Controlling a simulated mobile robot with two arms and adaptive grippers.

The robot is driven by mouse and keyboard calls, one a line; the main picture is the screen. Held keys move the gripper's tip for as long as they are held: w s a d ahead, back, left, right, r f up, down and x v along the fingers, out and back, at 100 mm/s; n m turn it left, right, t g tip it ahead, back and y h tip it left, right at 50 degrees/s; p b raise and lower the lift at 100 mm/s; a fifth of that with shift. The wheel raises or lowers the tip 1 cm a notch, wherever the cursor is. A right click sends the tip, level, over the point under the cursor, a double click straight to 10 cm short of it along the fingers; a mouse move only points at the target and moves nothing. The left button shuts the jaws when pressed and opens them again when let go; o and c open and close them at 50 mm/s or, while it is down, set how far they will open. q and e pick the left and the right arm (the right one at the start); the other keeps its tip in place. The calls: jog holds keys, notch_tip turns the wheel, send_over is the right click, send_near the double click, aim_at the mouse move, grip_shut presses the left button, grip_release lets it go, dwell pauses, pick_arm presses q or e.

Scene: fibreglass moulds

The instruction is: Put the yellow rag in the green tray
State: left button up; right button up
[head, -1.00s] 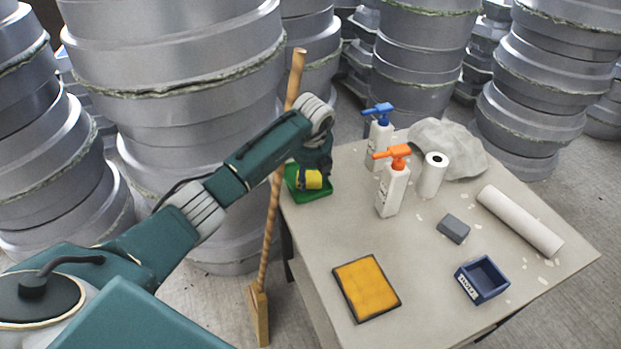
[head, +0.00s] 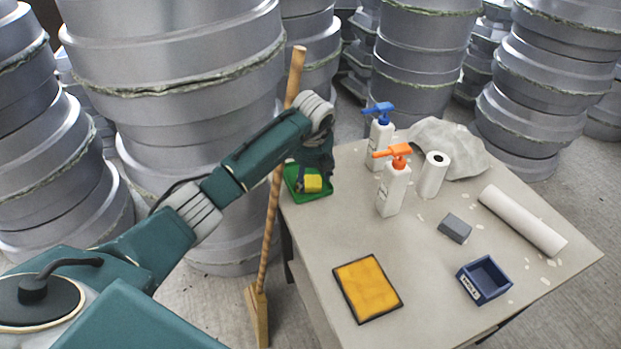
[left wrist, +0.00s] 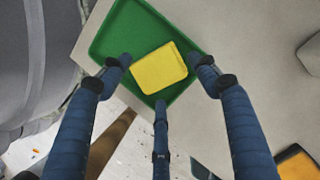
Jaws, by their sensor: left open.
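The yellow rag (head: 313,184) is a small folded pad. It lies in the green tray (head: 296,193) at the far left corner of the table. The left wrist view shows the rag (left wrist: 158,69) flat on the floor of the tray (left wrist: 124,32), inside its rim. My left gripper (head: 315,172) is just above the tray. In the left wrist view its blue fingers (left wrist: 162,88) are spread around the rag, with gaps between them and it. The gripper is open and empty. My right gripper is not in view.
A blue-topped bottle (head: 378,140), an orange-topped bottle (head: 393,188) and a white roll (head: 432,176) stand right of the tray. A yellow-orange framed pad (head: 368,287) and a blue bin (head: 484,280) lie nearer. A broom (head: 272,215) stands by the table's left edge.

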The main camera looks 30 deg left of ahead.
pick_arm(q)
jog(key=b+v, duration=0.1)
jog(key=v, duration=0.9)
